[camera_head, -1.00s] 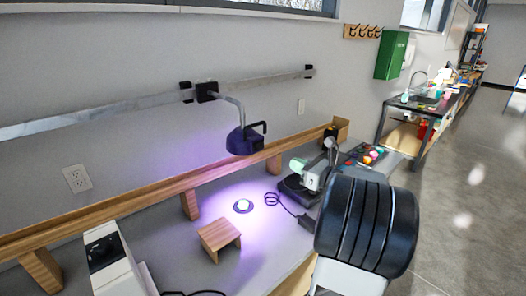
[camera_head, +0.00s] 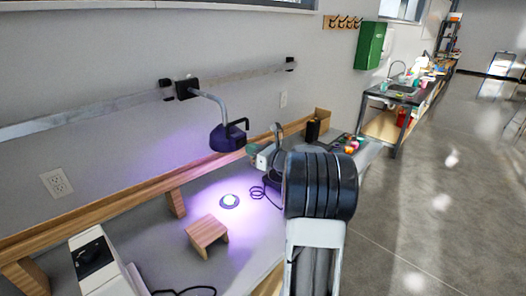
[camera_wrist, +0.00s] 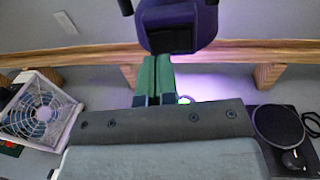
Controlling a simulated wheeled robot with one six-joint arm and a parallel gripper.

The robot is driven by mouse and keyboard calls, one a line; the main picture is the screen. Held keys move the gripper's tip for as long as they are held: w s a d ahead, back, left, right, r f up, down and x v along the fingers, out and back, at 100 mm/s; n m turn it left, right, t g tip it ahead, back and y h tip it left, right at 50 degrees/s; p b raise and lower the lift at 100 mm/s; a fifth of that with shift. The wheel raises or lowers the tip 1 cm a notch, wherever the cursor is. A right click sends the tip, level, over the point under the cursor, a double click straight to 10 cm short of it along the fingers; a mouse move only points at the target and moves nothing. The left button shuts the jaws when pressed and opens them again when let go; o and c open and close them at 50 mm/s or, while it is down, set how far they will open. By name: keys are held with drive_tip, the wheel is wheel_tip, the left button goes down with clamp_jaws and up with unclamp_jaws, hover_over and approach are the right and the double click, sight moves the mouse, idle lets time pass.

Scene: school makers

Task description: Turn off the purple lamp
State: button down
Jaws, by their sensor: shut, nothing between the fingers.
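The purple lamp (camera_head: 228,137) hangs on a bent grey arm from a wall rail and is lit, throwing a purple glow on the bench and wall. In the wrist view its dark purple head (camera_wrist: 178,14) fills the top centre, with a black block on its near face. My gripper (camera_head: 253,149) is just right of and slightly below the lamp head. Its green fingers (camera_wrist: 155,60) are shut and empty, pointing at the lamp's underside. Whether they touch the lamp cannot be told. A small round pale disc with a dark ring (camera_head: 229,201) lies in the light below.
A wooden ledge (camera_head: 120,207) runs along the wall behind the bench. A small wooden stool (camera_head: 207,228) stands on the bench. A boxed fan (camera_wrist: 40,115) is at left and a dark turntable (camera_wrist: 278,128) at right in the wrist view. Open floor (camera_head: 430,220) lies right.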

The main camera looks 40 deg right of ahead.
drive_tip(key=shift+x, duration=1.25)
drive_tip(key=shift+w+a+f, duration=0.1)
drive_tip(key=shift+w+f, duration=0.05)
drive_tip(key=shift+w, duration=0.05)
drive_tip(key=shift+r, duration=0.2)
drive_tip(key=shift+s+a+f, duration=0.1)
drive_tip(key=shift+s, duration=0.15)
drive_tip(key=s+a+b+v, duration=0.1)
drive_tip(key=a+b+v, duration=0.1)
drive_tip(key=v, duration=1.1)
drive_tip(key=shift+a+b, duration=0.35)
drive_tip(key=shift+b, duration=0.25)
